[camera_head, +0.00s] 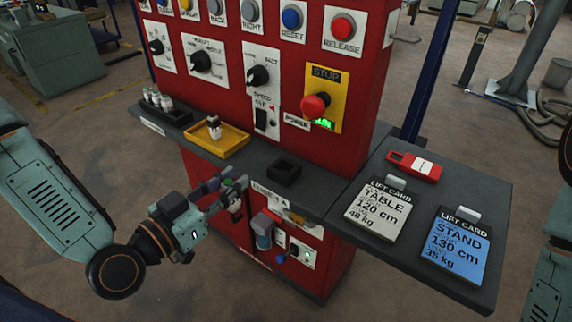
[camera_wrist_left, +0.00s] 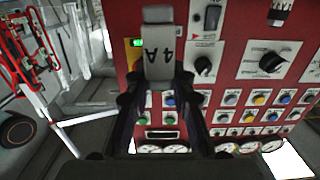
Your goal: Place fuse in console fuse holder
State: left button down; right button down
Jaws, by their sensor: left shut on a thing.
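My left gripper (camera_head: 232,190) is in front of the red console, just below and beyond the front edge of its dark shelf. It is shut on a grey fuse marked "4 A" (camera_wrist_left: 158,45), which stands out past the fingertips in the left wrist view. In the head view the fuse is small and hard to tell from the fingers. A small black square socket (camera_head: 284,171) sits on the shelf to the right of the gripper; I cannot tell whether it is the fuse holder. A label strip (camera_head: 270,194), partly readable, is on the shelf's front edge. My right gripper is out of view.
A yellow tray (camera_head: 222,146) holds a small white-and-dark part. A black rack (camera_head: 166,114) with several small parts stands at left. Two lift cards (camera_head: 383,207) (camera_head: 456,247) and a red item (camera_head: 414,166) lie on the right side table. Knobs and a red stop button (camera_head: 315,104) project above.

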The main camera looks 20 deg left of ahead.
pick_arm(q)
jog(key=f+b+x, duration=0.1)
jog(key=b+x, duration=0.2)
jog(key=x, duration=0.2)
jog(key=b+x, duration=0.4)
jog(key=x, duration=0.2)
jog(key=f+b+x, duration=0.1)
jog(key=b+x, duration=0.3)
jog(key=x, duration=0.1)
jog(key=shift+w+d+f, duration=0.15)
jog(key=shift+f, duration=0.4)
jog(key=shift+w, duration=0.1)
jog(key=c, duration=1.3)
grip_release()
jog(key=shift+f, duration=0.1)
jog(key=shift+o, duration=0.7)
